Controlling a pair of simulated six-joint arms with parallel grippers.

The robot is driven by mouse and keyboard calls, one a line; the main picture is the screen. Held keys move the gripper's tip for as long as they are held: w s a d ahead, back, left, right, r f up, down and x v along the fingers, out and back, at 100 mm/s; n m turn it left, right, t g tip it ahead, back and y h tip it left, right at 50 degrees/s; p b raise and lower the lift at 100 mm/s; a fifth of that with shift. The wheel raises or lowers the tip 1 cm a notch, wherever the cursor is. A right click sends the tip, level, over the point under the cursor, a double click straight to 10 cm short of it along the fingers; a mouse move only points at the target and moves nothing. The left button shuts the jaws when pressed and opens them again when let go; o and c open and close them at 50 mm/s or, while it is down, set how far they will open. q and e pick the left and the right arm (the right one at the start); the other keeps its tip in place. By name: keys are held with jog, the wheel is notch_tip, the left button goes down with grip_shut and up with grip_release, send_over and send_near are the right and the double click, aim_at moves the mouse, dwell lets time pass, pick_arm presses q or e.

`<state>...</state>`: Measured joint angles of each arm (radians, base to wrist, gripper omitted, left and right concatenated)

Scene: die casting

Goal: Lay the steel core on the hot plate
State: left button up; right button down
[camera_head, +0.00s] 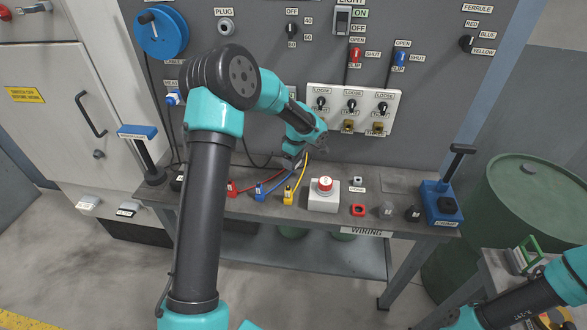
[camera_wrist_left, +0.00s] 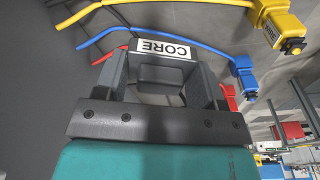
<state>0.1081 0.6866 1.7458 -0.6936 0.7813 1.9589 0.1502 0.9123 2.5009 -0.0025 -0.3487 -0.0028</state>
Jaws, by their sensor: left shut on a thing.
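The steel core (camera_wrist_left: 165,74), a grey block with a white CORE label, sits between the fingers of my left gripper (camera_wrist_left: 166,85) in the left wrist view. The gripper is shut on it. In the head view my left gripper (camera_head: 297,158) is above the back of the wiring bench (camera_head: 340,222), near the colored leads; the core cannot be made out there. I cannot identify a hot plate in either view. Parts of my right arm show at the lower right of the head view, but its gripper is out of frame.
Red, blue (camera_head: 262,191) and yellow (camera_head: 289,193) plugs with leads lie below the gripper. A white box with a red button (camera_head: 324,186) stands to their right. A blue lever unit (camera_head: 440,203) is at the bench's right end. A green drum (camera_head: 535,205) stands beyond it.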

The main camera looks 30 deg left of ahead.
pick_arm(q)
notch_tip(320, 180, up, 12)
jog(key=shift+f, duration=0.25)
dwell(0.6)
